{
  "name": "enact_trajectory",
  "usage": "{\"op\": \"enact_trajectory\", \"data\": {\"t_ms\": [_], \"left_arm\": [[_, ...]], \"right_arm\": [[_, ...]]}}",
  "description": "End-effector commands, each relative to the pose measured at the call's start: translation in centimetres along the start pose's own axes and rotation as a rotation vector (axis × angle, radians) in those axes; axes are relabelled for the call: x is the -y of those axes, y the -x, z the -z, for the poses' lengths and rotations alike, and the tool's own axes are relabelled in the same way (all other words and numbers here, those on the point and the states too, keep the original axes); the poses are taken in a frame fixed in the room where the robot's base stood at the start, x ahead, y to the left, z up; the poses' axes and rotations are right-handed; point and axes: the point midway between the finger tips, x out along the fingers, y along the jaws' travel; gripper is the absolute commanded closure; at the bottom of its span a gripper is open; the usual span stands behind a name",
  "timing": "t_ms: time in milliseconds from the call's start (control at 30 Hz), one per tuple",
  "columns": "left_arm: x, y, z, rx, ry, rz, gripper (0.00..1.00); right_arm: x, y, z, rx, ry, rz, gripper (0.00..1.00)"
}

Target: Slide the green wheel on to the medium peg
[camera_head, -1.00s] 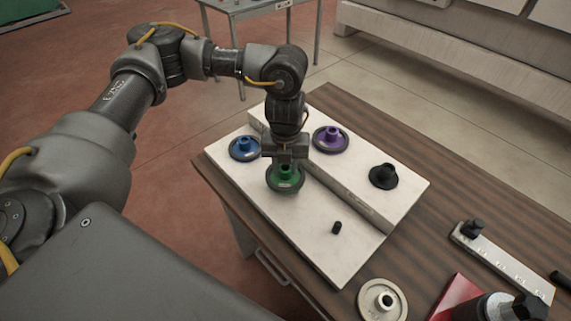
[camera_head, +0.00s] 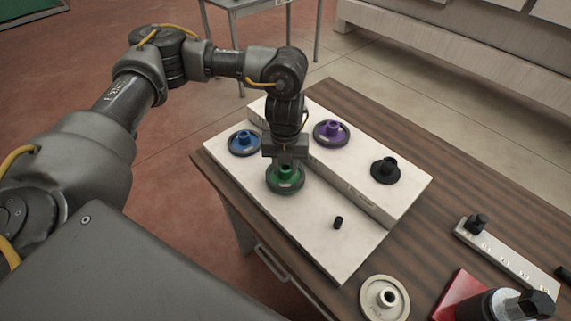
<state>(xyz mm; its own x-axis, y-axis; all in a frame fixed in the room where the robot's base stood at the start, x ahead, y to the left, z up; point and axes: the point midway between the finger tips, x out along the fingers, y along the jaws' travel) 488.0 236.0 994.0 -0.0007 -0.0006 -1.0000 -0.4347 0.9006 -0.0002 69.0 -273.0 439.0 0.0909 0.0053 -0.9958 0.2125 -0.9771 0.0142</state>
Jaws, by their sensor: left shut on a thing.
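The green wheel (camera_head: 286,180) is at the left part of the lower step of the white board (camera_head: 325,251). My left gripper (camera_head: 286,164) is above it, pointing down, and shut on its hub. I cannot tell whether the wheel touches the board, and any peg under it is hidden. A bare short black peg (camera_head: 338,223) stands on the lower step, right of the wheel. A blue wheel (camera_head: 243,143) lies behind and left of the green one. A purple wheel (camera_head: 331,133) and a small black wheel (camera_head: 385,170) sit on the raised step.
A cream wheel (camera_head: 384,298) lies on the wooden table (camera_head: 448,193) near the front. A metal bar with a black knob (camera_head: 505,257) and a red block (camera_head: 459,292) are at the right. The raised step stands behind the green wheel.

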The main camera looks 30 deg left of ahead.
Motion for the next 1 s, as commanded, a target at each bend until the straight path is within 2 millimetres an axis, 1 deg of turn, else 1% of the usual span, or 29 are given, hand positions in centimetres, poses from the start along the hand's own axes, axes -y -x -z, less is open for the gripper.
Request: {"op": "enact_trajectory", "data": {"t_ms": [533, 567, 700, 733, 767, 1000], "left_arm": [[0.0, -1.4, 0.0, 0.0, 0.0, 0.001, 1.0], [0.0, -1.4, 0.0, 0.0, 0.0, 0.001, 0.65], [0.0, -1.3, 0.0, 0.0, 0.0, 0.001, 0.47], [0.0, -1.3, 0.0, 0.0, 0.0, 0.001, 0.43], [0.0, -1.3, 0.0, 0.0, 0.0, 0.001, 0.41], [0.0, -1.4, 0.0, -0.001, 0.0, -0.001, 0.41]], "right_arm": [[-0.3, -1.0, -0.1, 0.0, 0.001, -0.003, 0.64], [-0.3, -0.9, -0.1, 0.0, 0.001, -0.003, 0.64], [-0.3, -0.9, -0.1, 0.001, 0.001, -0.003, 0.64], [-0.3, -0.9, -0.1, 0.0, 0.001, -0.003, 0.64], [-0.3, -0.9, -0.1, 0.0, 0.001, -0.003, 0.64], [-0.3, -0.9, -0.1, 0.0, 0.001, -0.003, 0.64]]}}
